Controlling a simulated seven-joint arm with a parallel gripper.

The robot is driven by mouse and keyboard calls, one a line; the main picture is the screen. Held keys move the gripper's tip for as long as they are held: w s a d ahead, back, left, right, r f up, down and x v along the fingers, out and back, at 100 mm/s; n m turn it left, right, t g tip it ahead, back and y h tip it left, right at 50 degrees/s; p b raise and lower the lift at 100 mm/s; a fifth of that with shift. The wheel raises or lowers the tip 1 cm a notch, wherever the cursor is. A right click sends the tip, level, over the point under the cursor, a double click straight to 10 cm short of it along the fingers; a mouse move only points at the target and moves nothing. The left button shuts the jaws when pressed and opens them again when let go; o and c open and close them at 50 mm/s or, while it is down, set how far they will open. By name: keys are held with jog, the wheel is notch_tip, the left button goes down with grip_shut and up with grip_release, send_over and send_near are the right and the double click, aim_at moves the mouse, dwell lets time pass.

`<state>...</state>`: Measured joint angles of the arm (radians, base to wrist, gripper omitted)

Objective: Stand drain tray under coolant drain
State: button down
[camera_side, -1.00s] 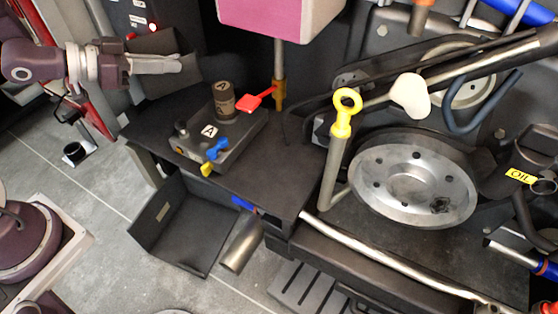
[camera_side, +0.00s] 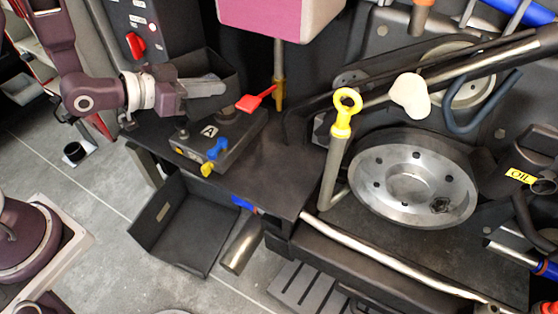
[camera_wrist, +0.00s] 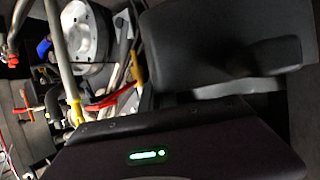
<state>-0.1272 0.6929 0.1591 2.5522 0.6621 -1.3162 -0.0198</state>
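A dark open-topped tray (camera_side: 222,66), which I take as the drain tray, is at the end of my gripper (camera_side: 210,88) in the side view, tilted and raised over the bench's back left. The fingers appear closed on its near wall; the exact contact is hard to see. In the wrist view a large dark shape (camera_wrist: 205,35), likely the tray, fills the upper right. A brass pipe with a red lever (camera_side: 256,98) hangs below the pink-sided tank (camera_side: 280,20), right of the tray. It may be the coolant drain; no label shows. The tray is apart from it.
A black battery-like box (camera_side: 218,140) with blue and yellow clamps sits just below the tray. A black bin (camera_side: 185,225) and a grey pipe (camera_side: 243,245) are at the bench front. A yellow-ringed dipstick (camera_side: 343,115) and a metal pulley (camera_side: 412,180) are right. Bench space (camera_side: 275,165) is clear.

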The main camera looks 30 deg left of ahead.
jog(key=w+d+f+m+h, duration=0.1)
jog(key=w+d+f, duration=0.1)
jog(key=d+f, duration=0.65)
jog(key=w+d+f+n+t+y, duration=0.1)
jog(key=w+d+f+n+y, duration=0.2)
jog(key=w+d+n+y, duration=0.5)
jog(key=f, duration=0.3)
jog(key=d+f+m+h, duration=0.1)
jog(key=f, duration=0.2)
jog(key=s+f+m, duration=0.1)
jog(key=f, duration=0.2)
jog(key=shift+d+f+h, duration=0.2)
jog(key=shift+f+h, duration=0.15)
jog(key=shift+h, duration=0.05)
jog(key=c, duration=2.1)
grip_release()
jog(key=shift+f, duration=0.2)
jog(key=o, duration=0.5)
jog(key=shift+c, duration=0.2)
jog(key=shift+r, duration=0.1)
